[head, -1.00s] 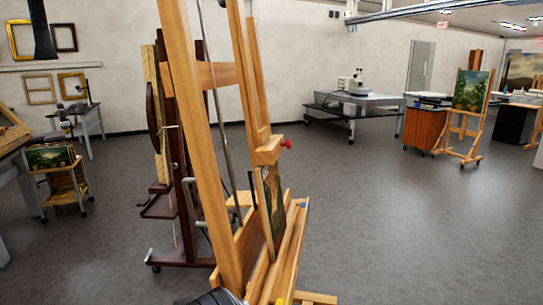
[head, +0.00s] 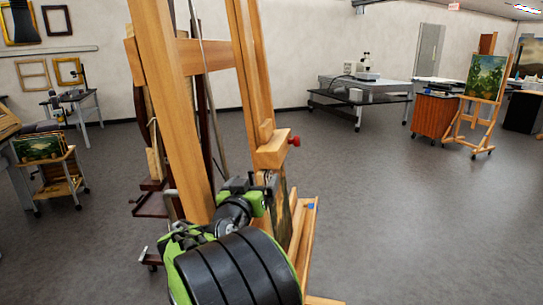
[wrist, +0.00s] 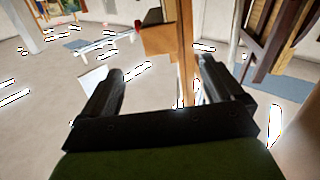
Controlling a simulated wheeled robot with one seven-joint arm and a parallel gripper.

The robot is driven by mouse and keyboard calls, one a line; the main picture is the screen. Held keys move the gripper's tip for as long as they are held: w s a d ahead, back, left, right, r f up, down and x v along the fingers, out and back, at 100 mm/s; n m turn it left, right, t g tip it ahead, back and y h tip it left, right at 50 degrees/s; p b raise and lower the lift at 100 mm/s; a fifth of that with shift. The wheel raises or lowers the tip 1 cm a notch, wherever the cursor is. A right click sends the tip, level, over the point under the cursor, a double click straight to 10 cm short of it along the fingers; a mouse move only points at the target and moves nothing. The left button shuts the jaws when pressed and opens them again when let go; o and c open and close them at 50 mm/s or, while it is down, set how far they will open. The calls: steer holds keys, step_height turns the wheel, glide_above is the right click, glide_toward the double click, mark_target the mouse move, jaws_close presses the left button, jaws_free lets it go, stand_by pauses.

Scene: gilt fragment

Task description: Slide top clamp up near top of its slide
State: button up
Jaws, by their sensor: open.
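The top clamp (head: 272,152) is a light wooden block with a red knob (head: 295,141), on the upright slide of the large wooden easel (head: 176,110) in the head view. It sits just above a small painting (head: 283,215), partly hidden by my arm. My green and black arm reaches up from the bottom, its end just below and left of the clamp; the fingertips are not clear there. In the wrist view my gripper (wrist: 162,75) is open with nothing held. A wooden post (wrist: 185,50) shows beyond the gap between its fingers.
A dark easel (head: 153,205) stands close behind the large one. A painting cart (head: 62,175) is at left, a grey worktable (head: 362,92) at the back, and another easel with a landscape (head: 482,78) at right. Open grey floor lies to the right.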

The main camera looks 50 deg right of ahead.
mark_target(267, 161)
steer(key=p+x, duration=0.3)
steer(key=x, duration=1.1)
steer(key=shift+w+d+r, duration=0.1)
steer(key=shift+r, duration=0.05)
steer(key=shift+c, duration=0.5)
steer(key=c, duration=1.3)
step_height(267, 161, up, 16)
steer(key=w+p, duration=0.1)
steer(key=p, duration=0.6)
steer(key=shift+w+a, duration=0.4)
steer(key=shift+a, duration=0.1)
